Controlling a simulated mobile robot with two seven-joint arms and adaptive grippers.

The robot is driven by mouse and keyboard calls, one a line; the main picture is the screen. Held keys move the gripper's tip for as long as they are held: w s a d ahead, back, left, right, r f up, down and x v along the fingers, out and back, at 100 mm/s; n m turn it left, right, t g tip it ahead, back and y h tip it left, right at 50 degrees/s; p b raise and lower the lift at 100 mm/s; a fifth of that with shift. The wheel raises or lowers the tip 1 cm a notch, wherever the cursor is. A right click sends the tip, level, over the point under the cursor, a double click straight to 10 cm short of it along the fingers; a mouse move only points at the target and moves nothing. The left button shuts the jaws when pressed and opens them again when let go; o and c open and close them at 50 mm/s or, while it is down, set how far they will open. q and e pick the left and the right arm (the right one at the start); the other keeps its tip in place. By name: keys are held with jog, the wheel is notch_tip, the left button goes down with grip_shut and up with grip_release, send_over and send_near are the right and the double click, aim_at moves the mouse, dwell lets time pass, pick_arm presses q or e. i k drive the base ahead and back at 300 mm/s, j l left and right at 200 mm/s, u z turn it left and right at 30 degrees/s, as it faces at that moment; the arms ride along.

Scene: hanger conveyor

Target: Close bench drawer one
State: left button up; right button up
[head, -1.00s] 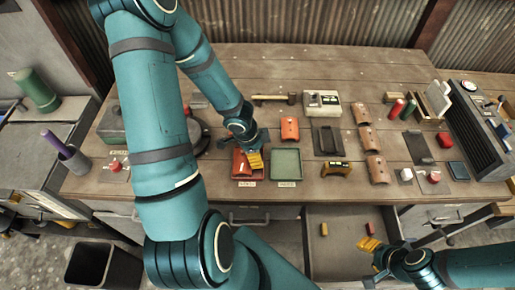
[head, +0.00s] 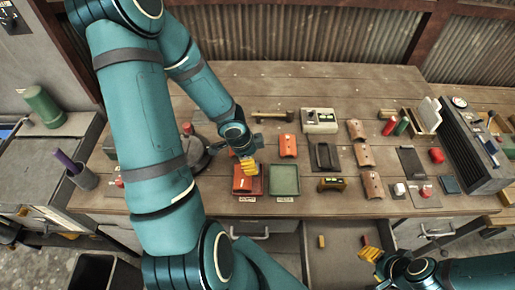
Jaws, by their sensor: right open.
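An open drawer (head: 340,262) is pulled out from under the workbench, a little right of the middle. Inside it lie a small yellow block (head: 321,241) and a small red block (head: 363,240). Its front is cut off by the bottom of the view. My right gripper (head: 369,253), with yellow fingertips, is open and empty over the drawer's right side; I cannot tell whether it touches the drawer. My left gripper (head: 246,168) is over the red tray (head: 243,190) on the benchtop; its fingers are too small and overlapped to judge.
The bench (head: 215,78) carries a green tray (head: 284,180), a hammer (head: 272,116), tan curved pieces and a grey heater-like box (head: 470,145). Shut drawers with handles flank the open one. A dark bin (head: 92,272) stands on the floor at the lower left.

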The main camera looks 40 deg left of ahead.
aim_at(338, 266)
jog(key=k, duration=1)
